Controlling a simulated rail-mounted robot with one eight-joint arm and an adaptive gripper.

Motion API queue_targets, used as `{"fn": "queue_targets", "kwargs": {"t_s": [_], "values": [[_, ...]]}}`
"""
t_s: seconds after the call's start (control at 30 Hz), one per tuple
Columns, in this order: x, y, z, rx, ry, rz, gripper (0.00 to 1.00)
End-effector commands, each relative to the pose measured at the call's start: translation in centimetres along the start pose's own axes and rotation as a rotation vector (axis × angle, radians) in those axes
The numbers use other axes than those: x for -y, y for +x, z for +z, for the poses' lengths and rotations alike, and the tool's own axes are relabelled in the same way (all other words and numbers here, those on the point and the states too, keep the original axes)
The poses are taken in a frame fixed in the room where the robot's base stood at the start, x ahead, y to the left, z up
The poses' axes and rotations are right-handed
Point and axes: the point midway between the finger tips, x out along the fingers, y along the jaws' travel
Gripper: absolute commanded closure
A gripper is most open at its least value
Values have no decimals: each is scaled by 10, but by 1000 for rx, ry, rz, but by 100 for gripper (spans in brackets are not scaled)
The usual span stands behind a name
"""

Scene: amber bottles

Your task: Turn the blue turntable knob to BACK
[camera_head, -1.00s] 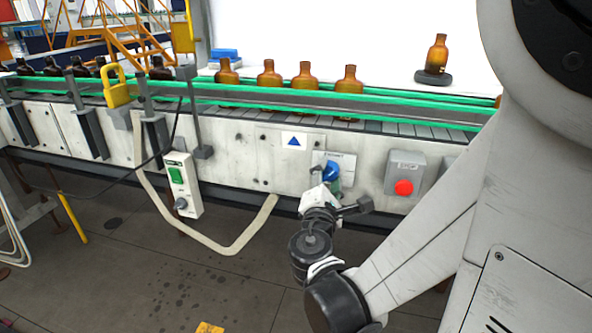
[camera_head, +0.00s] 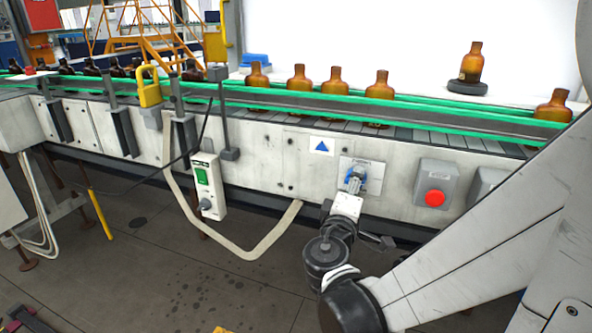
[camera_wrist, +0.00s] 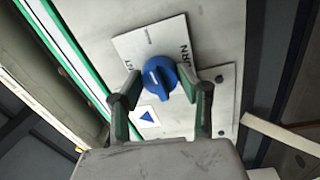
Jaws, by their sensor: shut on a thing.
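The blue knob (camera_wrist: 162,80) sits on a pale label plate (camera_wrist: 146,38) fixed to the conveyor's side panel. A short white mark shows on its face, and the plate's lettering is only partly readable. My gripper (camera_wrist: 158,86) has one finger on each side of the knob and is shut on it. In the head view, my gripper (camera_head: 351,190) is at the plate and hides most of the knob (camera_head: 355,177). An amber bottle (camera_head: 471,63) stands upright on a dark round turntable (camera_head: 467,87) behind the conveyor.
A red stop button (camera_head: 434,198) on a grey box is right of the knob. A green-switched control box (camera_head: 205,178) and hanging pale cable (camera_head: 247,252) are left. Several amber bottles (camera_head: 335,79) stand on the conveyor behind green rails (camera_head: 420,108).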

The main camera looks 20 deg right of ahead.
Motion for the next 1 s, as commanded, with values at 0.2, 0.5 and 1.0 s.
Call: {"fn": "queue_targets", "kwargs": {"t_s": [0.2, 0.5, 1.0], "values": [[0, 0, 0, 5, 53, 0, 90], [0, 0, 0, 6, 67, 0, 90], [0, 0, 0, 5, 65, 1, 45]]}}
